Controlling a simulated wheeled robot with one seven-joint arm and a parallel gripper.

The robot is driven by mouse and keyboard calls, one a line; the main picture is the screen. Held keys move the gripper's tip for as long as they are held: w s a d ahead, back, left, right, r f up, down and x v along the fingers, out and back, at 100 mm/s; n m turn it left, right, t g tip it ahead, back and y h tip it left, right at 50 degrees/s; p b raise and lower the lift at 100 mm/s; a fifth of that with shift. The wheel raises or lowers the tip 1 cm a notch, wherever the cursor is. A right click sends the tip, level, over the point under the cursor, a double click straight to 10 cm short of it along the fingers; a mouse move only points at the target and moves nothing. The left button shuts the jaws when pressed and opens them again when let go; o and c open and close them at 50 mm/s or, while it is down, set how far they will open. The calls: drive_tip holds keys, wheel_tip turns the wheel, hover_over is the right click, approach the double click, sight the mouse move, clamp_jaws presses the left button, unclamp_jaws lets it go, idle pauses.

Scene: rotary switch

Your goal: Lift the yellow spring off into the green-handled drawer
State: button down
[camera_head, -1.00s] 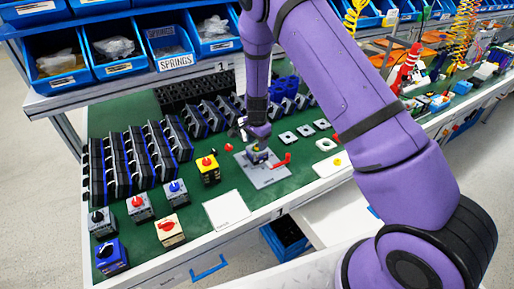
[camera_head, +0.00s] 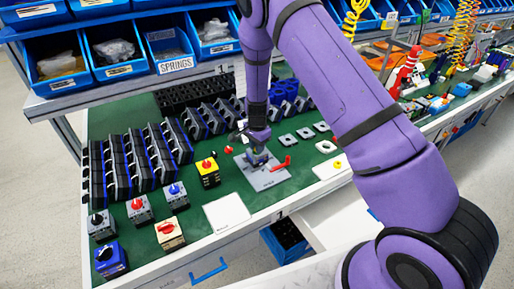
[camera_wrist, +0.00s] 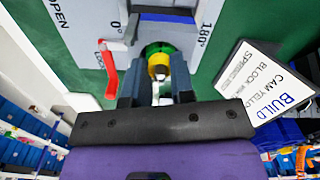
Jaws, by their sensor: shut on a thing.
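My gripper (camera_head: 258,157) points down over the grey fixture plate (camera_head: 270,176) on the green bench top. In the wrist view its two fingers (camera_wrist: 157,84) are closed around a small yellow piece (camera_wrist: 159,66), which I take to be the yellow spring. A green round part shows just behind the yellow piece. I cannot tell whether the piece still touches the fixture. The plate (camera_wrist: 85,35) carries a red lever (camera_wrist: 109,67) and the marks OPEN, LOCK, 0° and 180°. No green drawer handle can be made out.
An open white drawer (camera_head: 335,215) juts out at front right, with a dark-filled blue bin (camera_head: 285,241) beside it. A blue-handled drawer (camera_head: 208,270) is at the front. Finished switches (camera_head: 170,233) and black racks (camera_head: 128,160) stand left. An instruction card (camera_wrist: 262,85) shows beside the gripper.

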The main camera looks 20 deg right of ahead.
drive_tip(key=shift+r, duration=0.75)
drive_tip(key=shift+s+r, duration=0.25)
drive_tip(key=shift+r, duration=0.8)
drive_tip(key=s+r, duration=0.1)
drive_tip(key=s, duration=1.4)
drive_tip(key=shift+s+a, duration=0.25)
drive_tip(key=shift+s, duration=0.05)
drive_tip(key=shift+r, duration=0.25)
wheel_tip(320, 180, up, 8)
drive_tip(key=shift+r, duration=0.1)
